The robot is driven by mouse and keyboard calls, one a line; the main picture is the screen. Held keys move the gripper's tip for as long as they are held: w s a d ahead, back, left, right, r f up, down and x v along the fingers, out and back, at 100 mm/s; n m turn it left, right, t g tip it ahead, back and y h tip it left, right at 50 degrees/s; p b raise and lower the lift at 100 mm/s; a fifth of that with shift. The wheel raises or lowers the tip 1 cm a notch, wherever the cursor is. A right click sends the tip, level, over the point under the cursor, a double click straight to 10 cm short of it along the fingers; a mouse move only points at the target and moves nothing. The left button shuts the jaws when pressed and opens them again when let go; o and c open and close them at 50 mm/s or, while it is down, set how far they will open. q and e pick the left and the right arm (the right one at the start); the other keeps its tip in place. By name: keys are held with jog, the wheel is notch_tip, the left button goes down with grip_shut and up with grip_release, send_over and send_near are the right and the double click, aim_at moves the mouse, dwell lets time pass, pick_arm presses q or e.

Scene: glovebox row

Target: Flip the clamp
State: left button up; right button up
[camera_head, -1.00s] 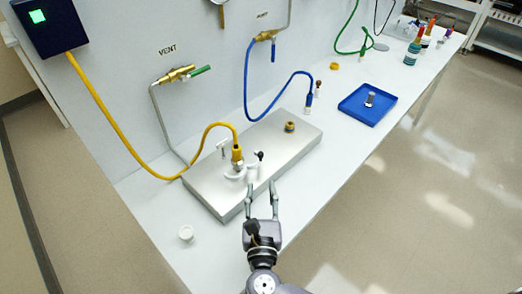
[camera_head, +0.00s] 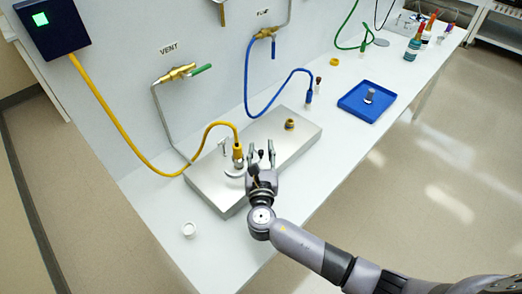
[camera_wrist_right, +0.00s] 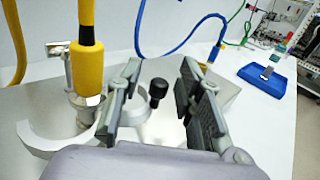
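The white clamp (camera_head: 236,171) is on the steel box (camera_head: 222,198), at the foot of the yellow-hosed fitting (camera_head: 237,153). In the right wrist view, one curved white jaw (camera_wrist_right: 38,138) stands out to the left. A second white part is partly hidden by my finger. The clamp's black knob (camera_wrist_right: 157,92) stands upright between my fingers. My right gripper (camera_head: 261,152) is open, with one finger on each side of the knob. In the wrist view, gaps show between the right gripper (camera_wrist_right: 160,82) and the knob. My left gripper is not in view.
A blue tray (camera_head: 354,106) holding a small metal part lies to the right. A small white cap (camera_head: 189,230) lies near the front edge. A brass port (camera_head: 289,124) is on the box. Yellow (camera_head: 122,145) and blue (camera_head: 246,90) hoses hang by the wall.

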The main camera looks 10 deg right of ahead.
jog(key=shift+c, duration=0.3)
grip_shut()
